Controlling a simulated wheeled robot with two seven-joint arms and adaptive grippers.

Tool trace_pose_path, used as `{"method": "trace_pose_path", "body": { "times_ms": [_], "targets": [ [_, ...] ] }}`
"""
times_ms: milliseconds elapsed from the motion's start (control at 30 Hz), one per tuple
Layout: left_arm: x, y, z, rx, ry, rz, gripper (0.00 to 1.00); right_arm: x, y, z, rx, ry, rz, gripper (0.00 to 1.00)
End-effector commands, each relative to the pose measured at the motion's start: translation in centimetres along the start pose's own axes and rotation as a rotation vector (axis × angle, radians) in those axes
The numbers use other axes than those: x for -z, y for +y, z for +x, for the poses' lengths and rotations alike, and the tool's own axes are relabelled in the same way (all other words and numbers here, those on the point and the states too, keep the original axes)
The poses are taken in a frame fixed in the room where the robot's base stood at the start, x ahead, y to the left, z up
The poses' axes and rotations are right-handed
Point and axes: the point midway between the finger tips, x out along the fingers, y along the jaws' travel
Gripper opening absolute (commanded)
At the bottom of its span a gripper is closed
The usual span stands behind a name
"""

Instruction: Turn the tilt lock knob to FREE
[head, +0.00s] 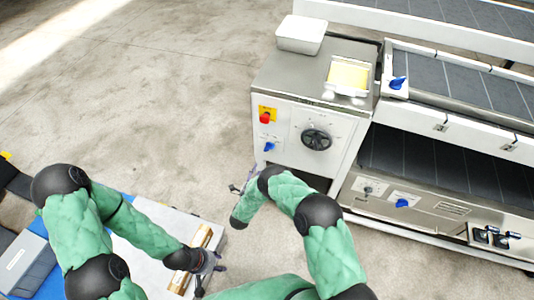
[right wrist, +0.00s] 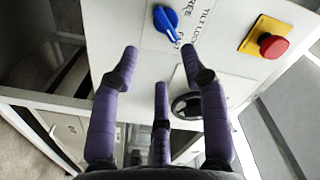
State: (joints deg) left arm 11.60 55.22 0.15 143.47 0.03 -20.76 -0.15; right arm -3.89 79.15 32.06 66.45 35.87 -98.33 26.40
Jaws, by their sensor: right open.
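The tilt lock knob is a blue lever knob (right wrist: 165,20) on a white panel in the right wrist view, with "TILT LOCK" lettering beside it. Its long handle slants from upper left to lower right; which mark it points at is unclear. In the head view the blue knob (head: 269,146) sits below the red button. My right gripper (right wrist: 160,55) is open and empty, its purple fingers pointing at the panel with the knob beyond the fingertips, apart from it as far as I can tell. In the head view my right gripper (head: 237,188) is below and left of the knob. My left gripper (head: 208,264) is low over a white surface; its opening is unclear.
A red button on a yellow plate (right wrist: 270,45) is close to the knob, also in the head view (head: 266,116). A black handwheel (head: 316,139) sits right of the knob. Another blue knob (head: 402,203) is on the lower panel. Floor left of the cabinet is clear.

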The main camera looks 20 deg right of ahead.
Motion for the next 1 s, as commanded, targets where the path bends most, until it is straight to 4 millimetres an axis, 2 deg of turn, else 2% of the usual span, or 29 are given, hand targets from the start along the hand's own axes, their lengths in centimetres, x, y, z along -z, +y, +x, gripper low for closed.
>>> {"method": "trace_pose_path", "body": {
  "times_ms": [167, 500, 633, 800, 1000],
  "targets": [
    [0.0, -0.1, 0.4, 0.000, 0.000, 0.000, 0.40, 0.2, -0.1, 1.4, 0.003, 0.020, 0.009, 0.45],
    [0.1, -0.7, 1.9, 0.000, 0.001, 0.000, 0.40, 0.2, 0.0, 7.2, 0.002, 0.019, 0.008, 0.45],
    [0.1, -0.8, 2.3, 0.000, 0.001, 0.000, 0.40, 0.2, -0.1, 9.0, 0.004, 0.017, 0.008, 0.45],
    [0.2, -0.9, 2.6, 0.000, 0.001, 0.000, 0.40, 0.3, -0.1, 10.4, 0.003, 0.017, 0.006, 0.45],
    [0.2, -0.9, 2.6, 0.000, 0.001, 0.000, 0.40, 0.3, -0.2, 10.8, 0.004, 0.015, 0.006, 0.45]
  ]
}}
